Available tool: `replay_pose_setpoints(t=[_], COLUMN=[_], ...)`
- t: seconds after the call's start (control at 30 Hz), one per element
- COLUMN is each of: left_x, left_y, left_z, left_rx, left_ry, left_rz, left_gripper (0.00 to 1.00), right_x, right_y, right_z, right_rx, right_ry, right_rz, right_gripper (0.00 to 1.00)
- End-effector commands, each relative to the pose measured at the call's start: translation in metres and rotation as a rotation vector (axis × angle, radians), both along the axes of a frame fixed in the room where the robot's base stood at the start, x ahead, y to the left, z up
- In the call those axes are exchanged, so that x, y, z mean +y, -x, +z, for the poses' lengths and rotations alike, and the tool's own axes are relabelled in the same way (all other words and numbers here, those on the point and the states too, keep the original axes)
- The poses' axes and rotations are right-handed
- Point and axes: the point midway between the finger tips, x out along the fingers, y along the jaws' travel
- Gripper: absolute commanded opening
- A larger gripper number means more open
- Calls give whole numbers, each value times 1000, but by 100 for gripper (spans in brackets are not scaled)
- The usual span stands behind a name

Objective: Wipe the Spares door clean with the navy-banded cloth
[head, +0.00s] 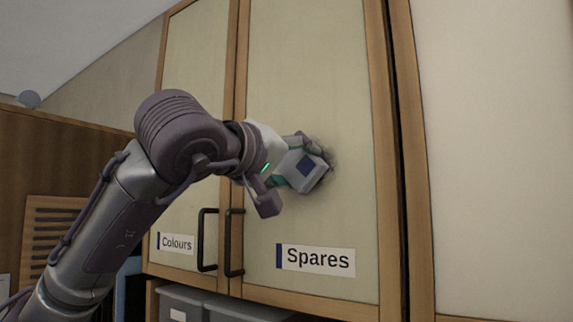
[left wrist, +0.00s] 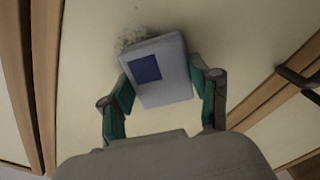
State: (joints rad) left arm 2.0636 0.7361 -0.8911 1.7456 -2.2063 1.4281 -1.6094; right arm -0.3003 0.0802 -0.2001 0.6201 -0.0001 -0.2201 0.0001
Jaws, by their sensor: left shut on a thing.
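The Spares door (head: 350,120) is a cream panel in a wooden frame, with a label reading "Spares" (head: 317,261) low on it. A dark grey smudge (head: 330,160) shows on the panel around the cloth; it also shows in the left wrist view (left wrist: 128,40). The cloth (head: 301,170) is a pale grey block with a navy patch, tilted, at the door's surface. My left gripper (left wrist: 160,88) is shut on the cloth, one finger on each side. Part of the smudge is hidden behind the cloth. My right gripper is not in view.
The Colours door (head: 195,120) stands to the left, with dark handles (head: 234,243) where the two doors meet. Grey bins (head: 215,303) sit below the doors. A wooden board (head: 55,235) is at the left.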

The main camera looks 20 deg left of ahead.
Motion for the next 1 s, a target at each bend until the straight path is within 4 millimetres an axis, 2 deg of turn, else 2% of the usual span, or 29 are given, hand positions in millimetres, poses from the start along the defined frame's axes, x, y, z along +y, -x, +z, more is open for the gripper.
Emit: replay_pose_setpoints(t=[0.2, 0.47, 0.8, 1.0], left_x=[-20, -30, -57, -58], left_y=[2, 2, 3, 5], left_z=[1, 1, 0, 0], left_rx=[-2, -2, -1, -1], left_ry=[-2, -1, 0, 0], left_rz=[-2, -1, -2, -1], left_gripper=[34, 34, 34, 34], right_x=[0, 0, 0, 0], right_y=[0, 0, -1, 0], right_z=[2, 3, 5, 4], right_rx=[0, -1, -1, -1], right_ry=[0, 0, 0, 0], right_rz=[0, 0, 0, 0], right_gripper=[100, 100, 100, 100])
